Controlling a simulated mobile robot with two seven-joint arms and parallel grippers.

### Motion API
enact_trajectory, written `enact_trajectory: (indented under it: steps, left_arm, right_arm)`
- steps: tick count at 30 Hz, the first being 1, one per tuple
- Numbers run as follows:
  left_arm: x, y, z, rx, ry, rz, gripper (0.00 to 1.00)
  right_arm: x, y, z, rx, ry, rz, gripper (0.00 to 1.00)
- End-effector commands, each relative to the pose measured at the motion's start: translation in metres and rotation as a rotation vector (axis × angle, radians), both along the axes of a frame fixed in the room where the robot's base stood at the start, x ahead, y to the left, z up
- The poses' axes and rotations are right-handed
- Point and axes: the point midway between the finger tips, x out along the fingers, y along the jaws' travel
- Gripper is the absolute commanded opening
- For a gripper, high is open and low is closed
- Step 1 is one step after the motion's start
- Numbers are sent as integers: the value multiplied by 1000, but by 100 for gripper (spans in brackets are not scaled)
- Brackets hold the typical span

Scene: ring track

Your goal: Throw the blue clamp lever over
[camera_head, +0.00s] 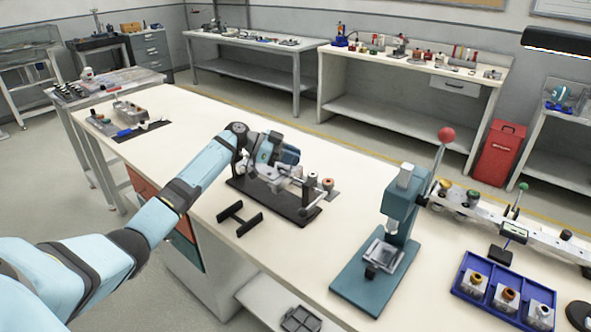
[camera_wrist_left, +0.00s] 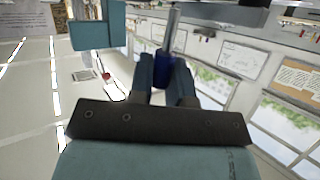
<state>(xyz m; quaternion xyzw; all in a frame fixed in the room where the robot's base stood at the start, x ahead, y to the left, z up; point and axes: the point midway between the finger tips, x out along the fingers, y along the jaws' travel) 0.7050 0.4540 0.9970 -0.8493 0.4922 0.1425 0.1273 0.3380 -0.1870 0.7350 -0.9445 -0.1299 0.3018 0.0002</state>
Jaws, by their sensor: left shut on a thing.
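The blue clamp lever shows in the left wrist view as a dark blue grip (camera_wrist_left: 163,65) on a thin grey metal rod. The grip lies between the two fingers of my left gripper (camera_wrist_left: 167,72), which is shut on it. In the head view my left gripper (camera_head: 284,158) is over the black base plate (camera_head: 300,213) of a small fixture, on the white bench. My gripper and wrist hide most of the lever and part of the fixture there. My right gripper is not in view.
A teal press (camera_head: 400,208) with a red-knobbed lever stands to the right. A blue tray (camera_head: 484,301) with several parts is farther right. The bench (camera_head: 334,239) is bare between fixture and press.

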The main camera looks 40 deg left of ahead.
Motion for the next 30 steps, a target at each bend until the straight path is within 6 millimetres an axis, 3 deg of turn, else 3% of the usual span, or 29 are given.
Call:
enact_trajectory:
  steps: [10,25,26,27,28,30]
  left_arm:
    - [1,8,-1,-135,9,1,0]
    - [1,9,1,-154,12,1,0]
    - [1,9,2,-154,12,1,24]
    - [1,9,1,-154,12,1,34]
    - [1,9,1,-154,12,1,41]
    - [1,9,1,-152,12,1,43]
  right_arm:
    - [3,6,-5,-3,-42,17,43]
    - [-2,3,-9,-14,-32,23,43]
    - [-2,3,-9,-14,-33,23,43]
    - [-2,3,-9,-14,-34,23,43]
    - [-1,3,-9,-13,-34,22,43]
    - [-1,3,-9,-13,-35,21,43]
